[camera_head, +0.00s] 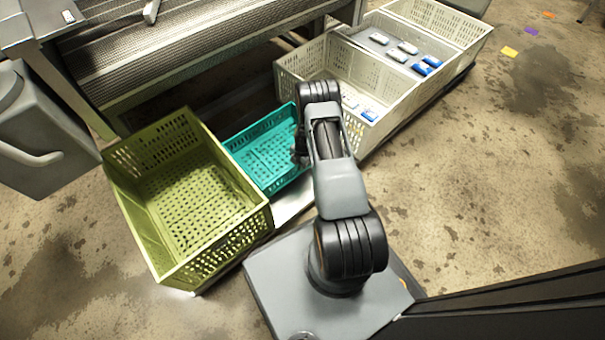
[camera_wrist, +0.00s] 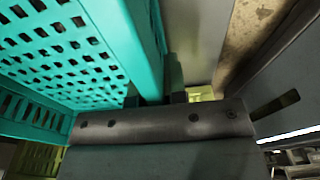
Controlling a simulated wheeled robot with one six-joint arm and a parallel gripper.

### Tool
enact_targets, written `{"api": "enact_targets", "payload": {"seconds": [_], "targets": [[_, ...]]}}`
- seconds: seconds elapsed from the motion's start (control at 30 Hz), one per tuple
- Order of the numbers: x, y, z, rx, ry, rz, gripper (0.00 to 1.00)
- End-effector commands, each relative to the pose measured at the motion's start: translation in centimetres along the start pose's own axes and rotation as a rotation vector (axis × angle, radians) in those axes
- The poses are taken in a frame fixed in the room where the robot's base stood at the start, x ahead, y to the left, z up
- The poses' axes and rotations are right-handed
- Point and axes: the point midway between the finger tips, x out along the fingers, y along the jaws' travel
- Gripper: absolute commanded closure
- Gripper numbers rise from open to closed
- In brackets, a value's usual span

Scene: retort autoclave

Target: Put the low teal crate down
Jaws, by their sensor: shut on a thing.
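The low teal crate (camera_head: 262,150) is empty and has a perforated floor and sides. In the head view it lies between the green crate and the cream crates, close to the green crate's right side. My gripper (camera_head: 300,150) is at the teal crate's right side, partly hidden behind my own arm. In the wrist view the teal crate (camera_wrist: 75,50) fills the upper left, and my gripper (camera_wrist: 160,98) is shut on its near wall. Whether the crate's underside touches the surface below is hidden.
A taller empty green crate (camera_head: 190,200) stands left. Cream crates (camera_head: 345,75) stand in a row at the upper right, holding white and blue packs (camera_head: 422,68). A mesh conveyor (camera_head: 180,45) runs behind. A pale flat surface (camera_head: 293,203) shows below the teal crate. Open floor lies right.

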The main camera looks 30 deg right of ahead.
Motion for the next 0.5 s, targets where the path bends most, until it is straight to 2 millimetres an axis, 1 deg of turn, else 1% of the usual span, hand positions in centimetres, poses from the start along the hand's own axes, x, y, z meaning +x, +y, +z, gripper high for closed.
{"api": "enact_targets", "payload": {"seconds": [0.2, 0.33, 0.4, 0.5], "targets": [[2.2, -1.6, 0.1, 0.001, -0.001, 0.001, 1.0], [4.2, -1.4, 0.3, 0.0, -0.001, 0.002, 1.0], [4.7, -1.4, 0.4, 0.0, -0.001, 0.003, 1.0], [4.7, -1.3, 0.4, 0.0, -0.001, 0.003, 1.0]]}}
